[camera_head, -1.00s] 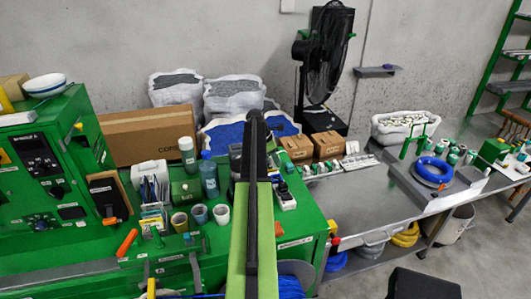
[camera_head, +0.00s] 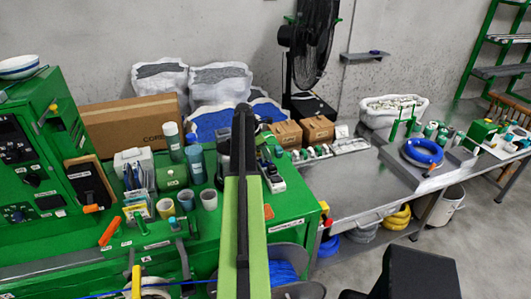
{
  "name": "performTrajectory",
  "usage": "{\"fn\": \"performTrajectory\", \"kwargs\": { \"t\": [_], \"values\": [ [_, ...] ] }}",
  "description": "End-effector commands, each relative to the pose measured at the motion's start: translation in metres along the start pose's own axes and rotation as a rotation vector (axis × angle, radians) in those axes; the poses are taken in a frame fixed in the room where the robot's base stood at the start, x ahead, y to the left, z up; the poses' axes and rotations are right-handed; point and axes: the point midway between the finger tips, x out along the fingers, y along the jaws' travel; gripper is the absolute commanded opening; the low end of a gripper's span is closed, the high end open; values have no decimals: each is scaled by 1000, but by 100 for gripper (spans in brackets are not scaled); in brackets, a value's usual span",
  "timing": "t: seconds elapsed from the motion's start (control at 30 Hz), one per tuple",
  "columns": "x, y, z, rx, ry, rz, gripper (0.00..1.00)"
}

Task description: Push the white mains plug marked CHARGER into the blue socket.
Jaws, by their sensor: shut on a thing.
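My green and black arm (camera_head: 243,215) rises through the middle of the picture and covers part of the green bench. My gripper does not show; its jaws and anything in them are out of sight. I cannot make out the white plug marked CHARGER. A thin blue cable (camera_head: 115,294) runs along the bottom left towards my arm. A white and black block (camera_head: 273,181) stands on the bench just right of my arm; I cannot tell whether it is a socket. No blue socket can be made out.
The green bench (camera_head: 290,212) carries cups (camera_head: 209,200), bottles and a large cardboard box (camera_head: 133,123) at left. A grey bench (camera_head: 345,190) with a blue ring (camera_head: 423,152) stands to the right. Grey floor (camera_head: 480,235) is open at lower right.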

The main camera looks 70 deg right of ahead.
Motion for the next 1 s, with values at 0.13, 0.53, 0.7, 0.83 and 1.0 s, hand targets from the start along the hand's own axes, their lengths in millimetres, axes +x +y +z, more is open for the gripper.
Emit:
{"fn": "performTrajectory", "kwargs": {
  "t": [0.13,0.53,0.7,0.83,1.0],
  "values": [
    [0,0,0,0,0,0,0],
    [2,0,-1,0,0,0,0],
    [4,0,-2,0,0,0,0],
    [6,0,-3,0,0,0,0],
    [8,0,-4,0,0,0,0]
  ]
}}
